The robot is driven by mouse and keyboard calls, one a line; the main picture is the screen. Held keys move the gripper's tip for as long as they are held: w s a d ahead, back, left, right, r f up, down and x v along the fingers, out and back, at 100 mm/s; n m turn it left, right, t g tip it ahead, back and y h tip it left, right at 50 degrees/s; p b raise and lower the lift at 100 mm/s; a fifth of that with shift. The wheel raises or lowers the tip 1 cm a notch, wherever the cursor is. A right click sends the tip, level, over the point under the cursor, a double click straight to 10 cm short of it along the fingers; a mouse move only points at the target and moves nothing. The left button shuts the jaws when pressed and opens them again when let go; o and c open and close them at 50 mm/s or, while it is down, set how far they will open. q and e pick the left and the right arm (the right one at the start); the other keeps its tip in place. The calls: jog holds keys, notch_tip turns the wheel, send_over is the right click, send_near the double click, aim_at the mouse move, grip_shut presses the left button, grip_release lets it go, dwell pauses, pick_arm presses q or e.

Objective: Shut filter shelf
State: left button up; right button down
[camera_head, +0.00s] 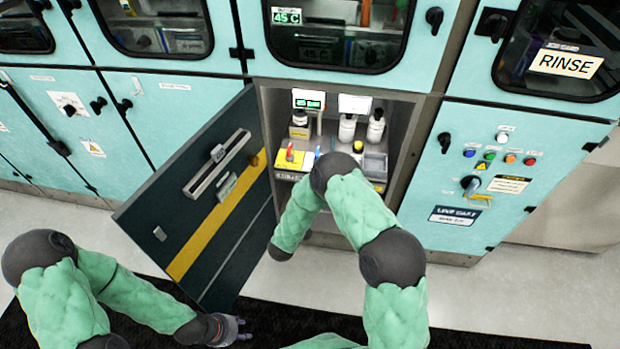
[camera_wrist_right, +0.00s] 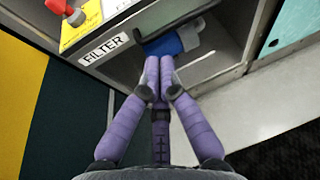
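The filter shelf, with its white FILTER label (camera_wrist_right: 103,48) and yellow top, shows in the right wrist view. In the head view the shelf front (camera_head: 288,176) sits low in the open cabinet, partly hidden by my right arm. My right gripper (camera_wrist_right: 159,62) has its purple fingers together at the shelf front, right of the label. A blue item (camera_wrist_right: 178,42) lies just beyond the fingertips; I see no grip on it, and cannot tell whether the fingers touch the shelf. My left gripper (camera_head: 236,329) hangs low over the dark mat, away from the cabinet; its finger gap is unclear.
The dark cabinet door (camera_head: 215,195) with a yellow stripe stands open to the left. White bottles (camera_head: 347,127) stand inside the cabinet. A button panel (camera_head: 490,155) is on the right. The floor at the right (camera_head: 545,280) is clear.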

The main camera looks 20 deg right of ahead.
pick_arm(q)
jog(key=shift+a+b+x, duration=0.2)
jog(key=shift+b+x, duration=0.55)
jog(key=shift+a+b+x, duration=0.15)
jog(key=shift+b+x, duration=0.65)
jog(key=shift+a+b+x, duration=0.2)
jog(key=shift+b+x, duration=0.55)
pick_arm(e)
jog(key=w+d+f+t+y, duration=0.1)
jog(key=w+d, duration=0.3)
jog(key=w, duration=0.8)
jog(key=shift+w+d+f+t+y, duration=0.2)
jog(key=shift+w+f+t+y, duration=0.1)
jog(key=shift+f+t, duration=0.4)
pick_arm(q)
jog(key=shift+w+f, duration=0.1)
jog(key=shift+f, duration=0.1)
